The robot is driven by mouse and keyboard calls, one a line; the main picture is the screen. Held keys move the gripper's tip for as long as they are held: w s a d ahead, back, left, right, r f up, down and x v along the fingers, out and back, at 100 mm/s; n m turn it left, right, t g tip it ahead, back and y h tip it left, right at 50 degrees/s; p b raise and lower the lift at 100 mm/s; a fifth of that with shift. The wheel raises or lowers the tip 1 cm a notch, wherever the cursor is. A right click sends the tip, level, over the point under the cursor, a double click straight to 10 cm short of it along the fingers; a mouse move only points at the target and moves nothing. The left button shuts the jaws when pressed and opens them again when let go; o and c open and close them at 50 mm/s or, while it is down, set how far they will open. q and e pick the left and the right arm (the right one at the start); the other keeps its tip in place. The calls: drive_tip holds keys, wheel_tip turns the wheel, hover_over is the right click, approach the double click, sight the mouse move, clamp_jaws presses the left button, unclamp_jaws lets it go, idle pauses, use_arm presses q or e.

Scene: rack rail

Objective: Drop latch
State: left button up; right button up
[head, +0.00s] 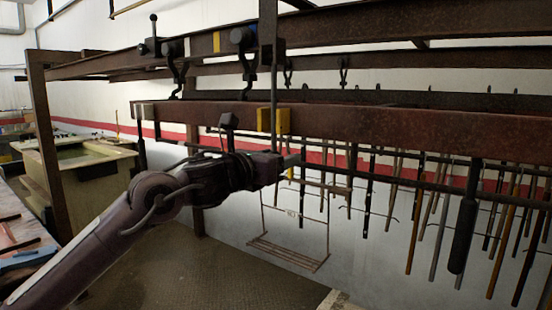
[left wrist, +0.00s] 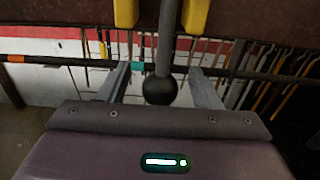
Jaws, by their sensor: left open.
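The latch appears to be a grey upright rod (left wrist: 166,40) ending in a black ball knob (left wrist: 160,90). In the left wrist view it hangs between two yellow blocks. In the head view the rod (head: 274,90) runs down past the yellow bracket (head: 283,121) on the rusty rail, and its lower end is hidden by my gripper. My left gripper (left wrist: 158,74) is open, with one finger on each side of the rod and knob; gaps show on both sides. It also shows in the head view (head: 288,161), just below the bracket. My right gripper is not in view.
Rusty beams (head: 350,122) cross above and behind my gripper. Several dark and orange rods hang at the right, with a thick black one (head: 465,220) nearest. A wire frame (head: 295,225) hangs below my gripper. A tank (head: 75,165) stands at the left. The floor (head: 200,270) below is clear.

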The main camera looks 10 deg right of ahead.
use_arm(q)
drive_tip(key=shift+s+a+f+b, duration=0.15)
drive_tip(key=shift+s+a+b, duration=0.2)
drive_tip(key=shift+b, duration=0.05)
drive_tip(key=b+v, duration=0.2)
drive_tip(key=v, duration=0.4)
